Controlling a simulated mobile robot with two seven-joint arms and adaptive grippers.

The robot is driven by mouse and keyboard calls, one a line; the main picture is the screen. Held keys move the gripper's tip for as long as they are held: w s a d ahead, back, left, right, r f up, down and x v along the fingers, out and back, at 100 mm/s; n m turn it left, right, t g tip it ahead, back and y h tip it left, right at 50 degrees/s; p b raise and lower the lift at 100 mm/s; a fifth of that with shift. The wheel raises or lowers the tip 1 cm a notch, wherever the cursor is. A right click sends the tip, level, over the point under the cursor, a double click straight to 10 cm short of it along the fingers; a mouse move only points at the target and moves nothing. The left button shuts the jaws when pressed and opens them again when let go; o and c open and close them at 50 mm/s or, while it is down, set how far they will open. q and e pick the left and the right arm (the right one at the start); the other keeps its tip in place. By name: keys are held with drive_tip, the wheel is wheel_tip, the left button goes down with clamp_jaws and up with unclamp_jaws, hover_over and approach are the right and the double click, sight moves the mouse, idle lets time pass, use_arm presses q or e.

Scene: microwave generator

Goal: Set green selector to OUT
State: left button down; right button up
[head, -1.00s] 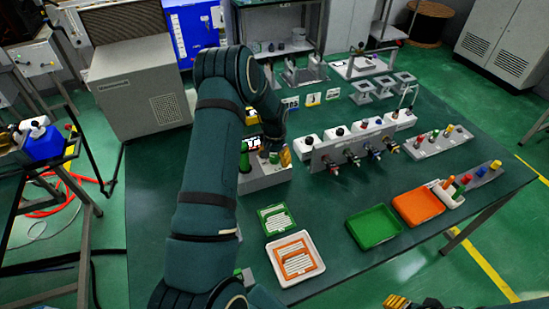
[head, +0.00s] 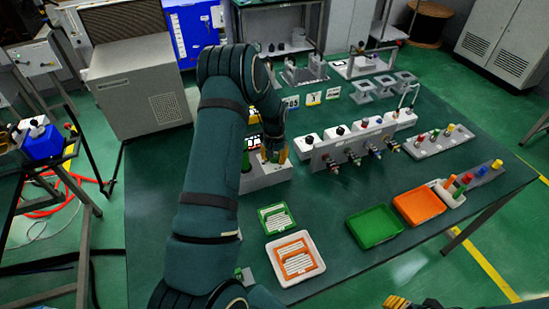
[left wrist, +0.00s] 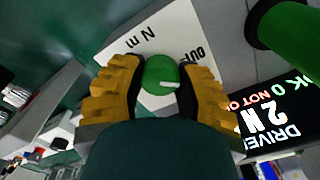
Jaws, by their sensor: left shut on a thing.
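The green selector (left wrist: 159,72) is a round green knob with a white pointer mark, on a light plate (left wrist: 150,40) lettered "N m" and "OUT". The mark points to the right in the left wrist view, with the "OUT" lettering up and right of the knob. My left gripper (left wrist: 160,75) has its yellow fingers on both sides of the knob, shut on it. In the head view my left gripper (head: 274,155) is over the grey box (head: 266,178), and the arm and fingers hide the knob. A bit of my right gripper (head: 396,301) shows at the bottom edge.
A lit display (left wrist: 272,115) with "2 N" and "DRIVE" is beside the plate, near a larger green cylinder (left wrist: 290,35). A row of valves (head: 350,145) stands to the right on the table. A green tray (head: 374,226) and an orange tray (head: 418,204) lie nearer the front.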

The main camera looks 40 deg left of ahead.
use_arm(q)
drive_tip(key=n+b, duration=0.1)
drive_tip(key=n, duration=0.4)
drive_tip(key=shift+n, duration=0.3)
idle(0.4)
drive_tip(key=c, duration=0.6)
unclamp_jaws()
drive_tip(key=shift+o, duration=0.2)
drive_tip(key=shift+r, duration=0.1)
wheel_tip(320, 180, up, 12)
